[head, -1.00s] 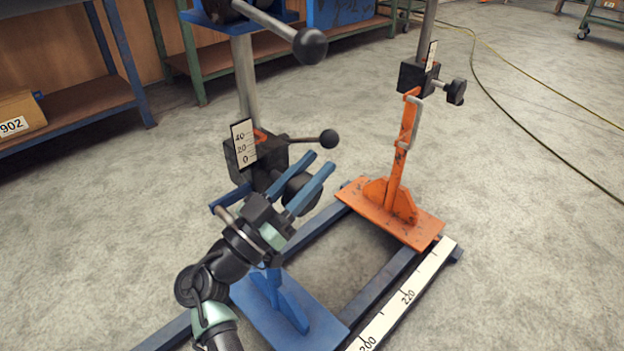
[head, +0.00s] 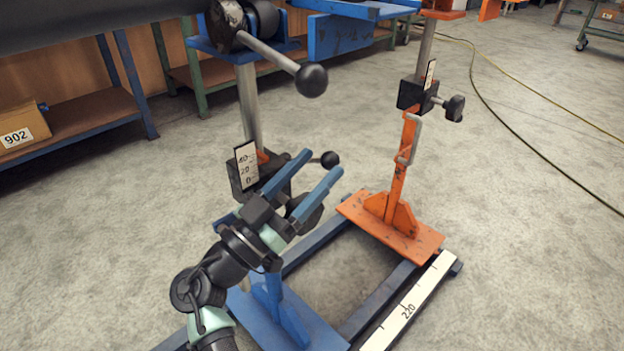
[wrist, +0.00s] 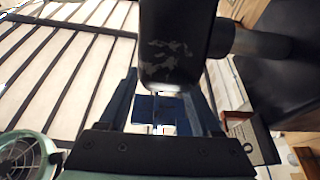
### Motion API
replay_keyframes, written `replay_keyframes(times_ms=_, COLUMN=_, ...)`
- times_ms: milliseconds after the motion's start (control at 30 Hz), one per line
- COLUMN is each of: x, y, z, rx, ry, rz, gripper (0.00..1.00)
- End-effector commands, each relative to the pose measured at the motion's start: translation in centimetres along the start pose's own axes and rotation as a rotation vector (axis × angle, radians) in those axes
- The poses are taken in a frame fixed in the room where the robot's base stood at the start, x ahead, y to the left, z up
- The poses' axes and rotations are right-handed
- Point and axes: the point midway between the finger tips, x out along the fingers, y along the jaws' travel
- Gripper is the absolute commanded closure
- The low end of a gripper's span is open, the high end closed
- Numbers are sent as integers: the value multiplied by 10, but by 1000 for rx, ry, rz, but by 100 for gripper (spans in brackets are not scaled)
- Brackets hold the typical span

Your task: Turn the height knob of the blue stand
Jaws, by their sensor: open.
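The blue stand has a blue base (head: 292,325), a grey column (head: 250,108) and a black clamp block with a height scale (head: 246,166). A lever's ball knob (head: 329,159) sticks out right of the block. A black round knob (head: 309,212), probably the height knob, shows partly behind and below my gripper's fingers. My gripper (head: 322,164) is open in front of the clamp block, its blue fingers pointing up and right. In the wrist view a dark, worn, rounded piece (wrist: 172,45) appears above and between the fingers; I cannot tell whether they touch it.
A longer lever with a ball end (head: 311,80) hangs above. An orange stand (head: 398,165) with its own knob (head: 454,108) stands right. Shelves with a box (head: 22,128) are behind left; a hose crosses the open floor right.

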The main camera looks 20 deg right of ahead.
Motion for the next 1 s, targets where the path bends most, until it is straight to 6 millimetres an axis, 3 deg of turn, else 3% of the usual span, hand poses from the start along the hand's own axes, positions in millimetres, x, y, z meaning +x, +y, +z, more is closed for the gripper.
replay_keyframes(times_ms=33, x=7, y=0, z=-16, rx=4, ry=1, rz=1, gripper=35)
replay_keyframes(times_ms=100, x=12, y=0, z=-28, rx=3, ry=2, rz=1, gripper=35)
replay_keyframes(times_ms=333, x=23, y=0, z=-55, rx=1, ry=1, rz=0, gripper=35)
replay_keyframes(times_ms=1000, x=24, y=0, z=-58, rx=0, ry=1, rz=-1, gripper=35)
